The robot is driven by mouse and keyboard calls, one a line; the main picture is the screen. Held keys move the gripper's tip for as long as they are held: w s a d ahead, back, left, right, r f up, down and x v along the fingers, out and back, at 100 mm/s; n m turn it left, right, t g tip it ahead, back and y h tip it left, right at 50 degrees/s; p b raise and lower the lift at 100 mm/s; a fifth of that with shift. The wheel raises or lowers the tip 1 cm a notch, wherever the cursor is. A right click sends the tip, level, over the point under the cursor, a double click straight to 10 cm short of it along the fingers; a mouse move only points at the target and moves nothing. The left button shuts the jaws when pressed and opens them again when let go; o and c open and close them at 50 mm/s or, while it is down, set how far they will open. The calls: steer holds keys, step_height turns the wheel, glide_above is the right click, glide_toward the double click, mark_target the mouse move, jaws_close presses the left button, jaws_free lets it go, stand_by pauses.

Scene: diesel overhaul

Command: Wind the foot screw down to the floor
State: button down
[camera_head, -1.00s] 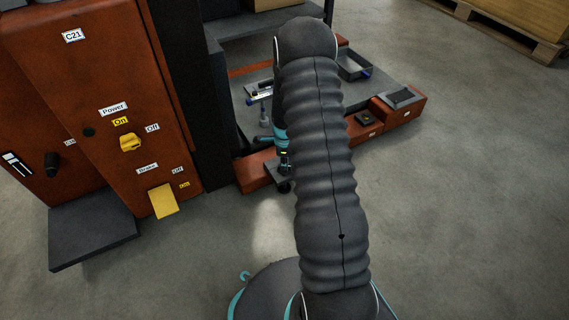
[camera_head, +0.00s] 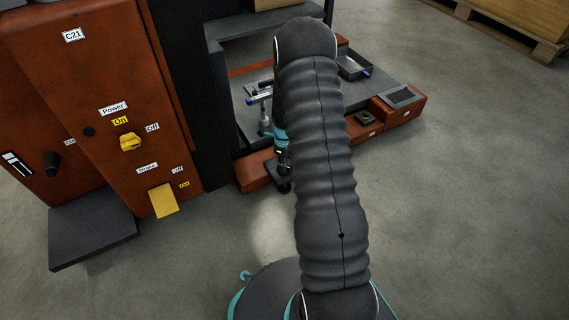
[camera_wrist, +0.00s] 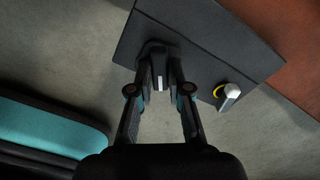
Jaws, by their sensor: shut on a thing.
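My gripper (camera_wrist: 160,72) points down at a dark flat bracket plate (camera_wrist: 205,35) in the wrist view. Its two fingers are closed in on a small pale-tipped upright piece (camera_wrist: 160,83), which looks like the foot screw's head. The fingertips hide most of it. In the head view my gripper (camera_head: 283,160) is over the dark bracket at the end of the orange beam (camera_head: 256,172), partly hidden by my arm.
A silver pin with a yellow ring (camera_wrist: 232,91) stands on the plate beside my gripper. An orange cabinet (camera_head: 85,90) with a yellow power knob (camera_head: 130,142) stands at left. A dark tray (camera_head: 354,68) lies on the stand behind.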

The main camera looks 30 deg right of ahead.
steer(key=m, duration=0.4)
steer(key=shift+f+m, duration=0.1)
steer(key=shift+m, duration=0.2)
steer(key=c, duration=1)
jaws_free()
steer(key=shift+r+p, duration=1.1)
steer(key=shift+r, duration=0.85)
